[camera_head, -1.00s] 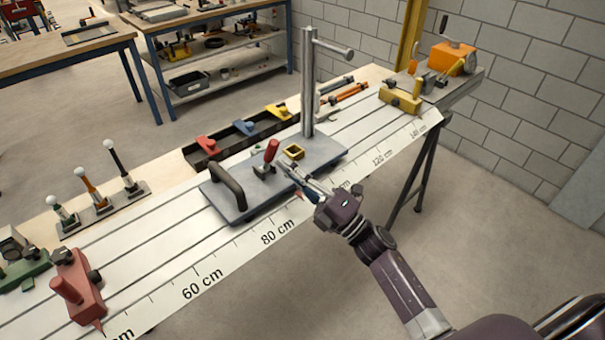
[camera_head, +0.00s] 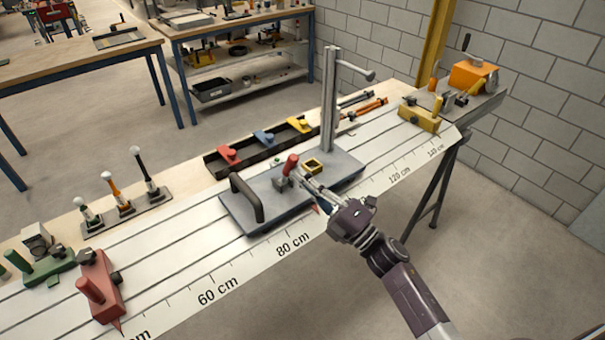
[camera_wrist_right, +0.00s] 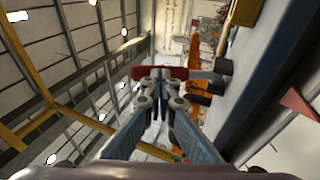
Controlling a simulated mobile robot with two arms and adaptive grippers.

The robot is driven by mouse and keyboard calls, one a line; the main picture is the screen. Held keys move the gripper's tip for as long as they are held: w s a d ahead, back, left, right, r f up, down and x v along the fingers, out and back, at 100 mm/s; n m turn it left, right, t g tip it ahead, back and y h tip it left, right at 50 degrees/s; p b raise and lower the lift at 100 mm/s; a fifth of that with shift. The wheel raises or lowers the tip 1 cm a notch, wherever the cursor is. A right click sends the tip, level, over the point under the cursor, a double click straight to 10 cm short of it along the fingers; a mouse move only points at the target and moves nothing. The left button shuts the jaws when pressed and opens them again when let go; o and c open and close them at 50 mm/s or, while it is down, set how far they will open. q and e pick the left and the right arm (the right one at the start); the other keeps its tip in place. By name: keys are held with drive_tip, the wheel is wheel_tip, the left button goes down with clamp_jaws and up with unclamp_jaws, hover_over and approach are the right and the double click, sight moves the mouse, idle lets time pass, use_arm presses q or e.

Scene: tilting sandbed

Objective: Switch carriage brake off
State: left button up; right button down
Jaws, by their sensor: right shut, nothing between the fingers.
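The carriage (camera_head: 240,211) is a grey-blue plate on the white rail bed, with a black handle at its left end and a tall metal post at its right. A short red-gripped lever (camera_head: 290,165), apparently the brake, stands on the plate on a small grey block, leaning slightly right. My right gripper (camera_head: 302,179) is shut and empty, its fingertips close beside the lever on the near right side. In the right wrist view the red lever (camera_wrist_right: 178,73) lies across just beyond the fingertips (camera_wrist_right: 161,80); I cannot tell whether they touch. My left gripper is not in view.
A red stop block (camera_head: 101,290) is at the left and a yellow one (camera_head: 419,117) at the right. A dark tray (camera_head: 225,166) with coloured pieces lies behind. The floor in front is clear.

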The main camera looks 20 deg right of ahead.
sight(295, 163)
drive_tip(key=w+r+p, duration=0.1)
drive_tip(key=p, duration=0.2)
drive_tip(key=w+r+g+h+p, duration=0.1)
drive_tip(key=p, duration=0.2)
drive_tip(key=shift+a+r+m+g+p, duration=0.15)
drive_tip(key=shift+a+m+g+p, duration=0.15)
drive_tip(key=shift+p, duration=0.05)
drive_tip(key=shift+w, duration=0.3)
drive_tip(key=shift+w+d+b+x, duration=0.15)
drive_tip(key=shift+b+x, duration=0.35)
drive_tip(key=shift+x, duration=0.65)
drive_tip(key=shift+w+d+b+x, duration=0.15)
drive_tip(key=shift+b+x, duration=0.3)
drive_tip(key=shift+x, duration=0.75)
drive_tip(key=shift+s, duration=0.1)
drive_tip(key=shift+d, duration=0.1)
